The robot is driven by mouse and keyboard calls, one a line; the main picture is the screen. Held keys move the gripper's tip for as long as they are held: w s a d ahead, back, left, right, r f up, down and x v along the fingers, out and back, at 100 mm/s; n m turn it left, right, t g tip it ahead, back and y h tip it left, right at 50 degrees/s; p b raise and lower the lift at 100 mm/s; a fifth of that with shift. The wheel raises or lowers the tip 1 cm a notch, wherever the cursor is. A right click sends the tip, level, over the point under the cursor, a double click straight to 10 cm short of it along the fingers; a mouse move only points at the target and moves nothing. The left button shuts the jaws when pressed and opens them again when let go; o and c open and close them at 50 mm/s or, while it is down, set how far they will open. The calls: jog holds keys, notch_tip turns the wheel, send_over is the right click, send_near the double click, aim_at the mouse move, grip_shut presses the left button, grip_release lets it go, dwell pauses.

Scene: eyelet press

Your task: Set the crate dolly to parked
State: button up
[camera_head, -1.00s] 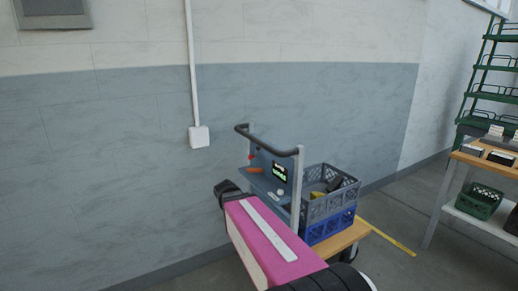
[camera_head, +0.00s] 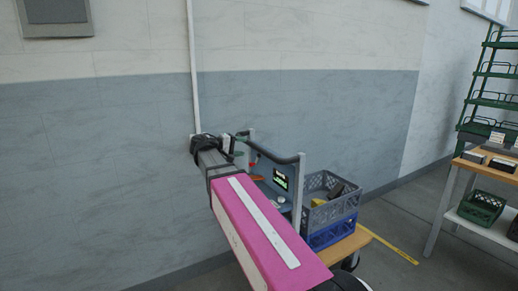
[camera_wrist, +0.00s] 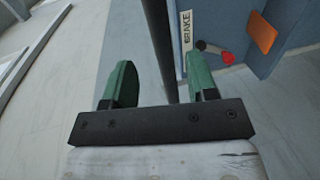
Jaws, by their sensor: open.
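The crate dolly (camera_head: 274,180) stands by the wall, with a dark push handle (camera_head: 271,154), a grey-blue panel and a small screen with green text (camera_head: 281,178). In the wrist view, a BRAKE label (camera_wrist: 186,31) sits beside a lever with a dark pivot and a red knob (camera_wrist: 227,58). My gripper (camera_head: 241,144) is open at the left end of the handle. In the wrist view, its green fingers (camera_wrist: 161,62) are apart, with a dark bar showing between them; I cannot tell whether they touch it. My arm hides part of the dolly.
A grey crate (camera_head: 327,212) holding dark and yellow items stands on a blue crate (camera_head: 332,233) on the dolly's wooden deck (camera_head: 352,243). An orange part (camera_wrist: 262,33) is near the red knob. A workbench (camera_head: 480,165) and green rack stand at right. The wall is close behind.

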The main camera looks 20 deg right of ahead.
aim_at(259, 147)
jog(key=x, duration=0.9)
jog(key=shift+d+f, duration=0.1)
jog(key=shift+d, duration=0.05)
jog(key=shift+c, duration=0.4)
grip_shut()
